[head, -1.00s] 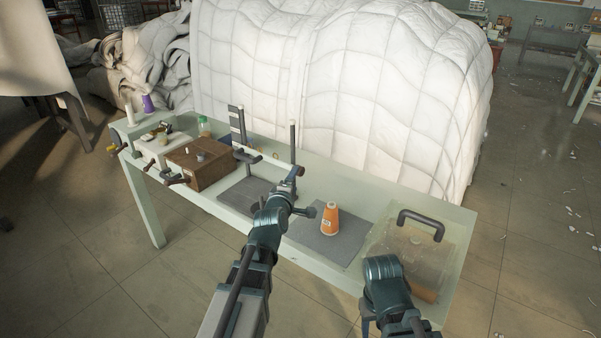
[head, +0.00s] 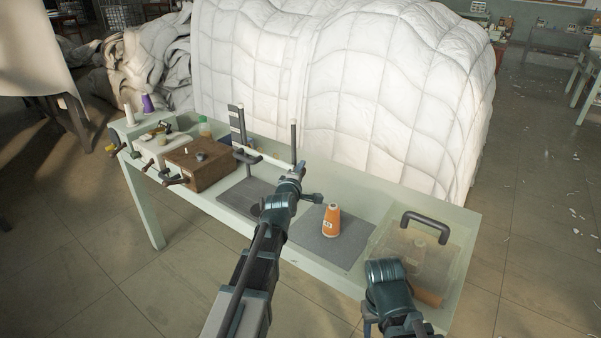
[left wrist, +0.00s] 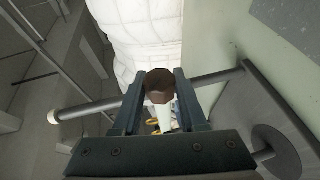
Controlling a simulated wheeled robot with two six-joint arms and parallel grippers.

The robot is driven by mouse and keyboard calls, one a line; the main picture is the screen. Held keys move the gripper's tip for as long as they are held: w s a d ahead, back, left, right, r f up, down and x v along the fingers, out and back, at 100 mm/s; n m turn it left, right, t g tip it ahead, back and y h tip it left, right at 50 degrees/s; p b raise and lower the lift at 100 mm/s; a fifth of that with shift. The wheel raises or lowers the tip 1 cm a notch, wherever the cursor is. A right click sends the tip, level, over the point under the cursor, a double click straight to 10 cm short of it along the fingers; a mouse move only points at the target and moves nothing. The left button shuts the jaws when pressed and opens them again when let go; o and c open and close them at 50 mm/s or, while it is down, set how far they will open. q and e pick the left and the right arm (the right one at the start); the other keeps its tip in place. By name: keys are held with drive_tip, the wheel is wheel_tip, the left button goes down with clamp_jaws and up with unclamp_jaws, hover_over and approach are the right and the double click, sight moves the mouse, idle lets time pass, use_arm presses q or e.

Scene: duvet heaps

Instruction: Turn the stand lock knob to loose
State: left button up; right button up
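A stand with a slim upright post (head: 293,143) and a pale crossbar (head: 274,160) rises near the middle of the table. In the left wrist view a brown knob (left wrist: 158,86), which looks like the stand's lock knob, lies between my left gripper's fingertips (left wrist: 160,88). The knob fills the gap at the tips; I cannot tell whether the fingers press on it. A rod (left wrist: 95,106) runs crosswise behind the fingers. In the head view my left gripper (head: 296,172) is at the post's lower part and hides the knob. My right gripper is not visible; only that arm shows.
On the pale green table (head: 146,200) are a brown box (head: 198,168), dark mats, an orange thread cone (head: 331,221) and a clear case with a black handle (head: 424,222). A large white duvet heap (head: 390,95) stands close behind.

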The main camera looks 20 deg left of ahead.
use_arm(q)
clamp_jaws()
drive_tip(key=shift+r+p, duration=0.2)
drive_tip(key=shift+p, duration=0.45)
drive_tip(key=m+g+p, duration=0.1)
drive_tip(key=g+p, duration=0.3)
drive_tip(key=p, duration=0.2)
drive_tip(key=m+g+y+p, duration=0.1)
drive_tip(key=g+p, duration=0.3)
drive_tip(key=p, duration=0.2)
drive_tip(key=shift+w+r, duration=0.1)
drive_tip(key=shift+w, duration=0.1)
drive_tip(key=m+g+y+p, duration=0.1)
drive_tip(key=g+p, duration=0.1)
drive_tip(key=shift+g, duration=0.3)
drive_tip(key=shift+f+g+y+p, duration=0.2)
drive_tip(key=shift+g+y+p, duration=0.15)
drive_tip(key=shift+g, duration=0.45)
drive_tip(key=shift+f+m+g+y, duration=0.1)
drive_tip(key=shift+m+g+y, duration=0.3)
drive_tip(key=shift+g, duration=0.6)
drive_tip(key=shift+s+g+y, duration=0.2)
drive_tip(key=shift+g+y, duration=0.05)
drive_tip(key=shift+g, duration=0.75)
drive_tip(key=shift+s, duration=0.1)
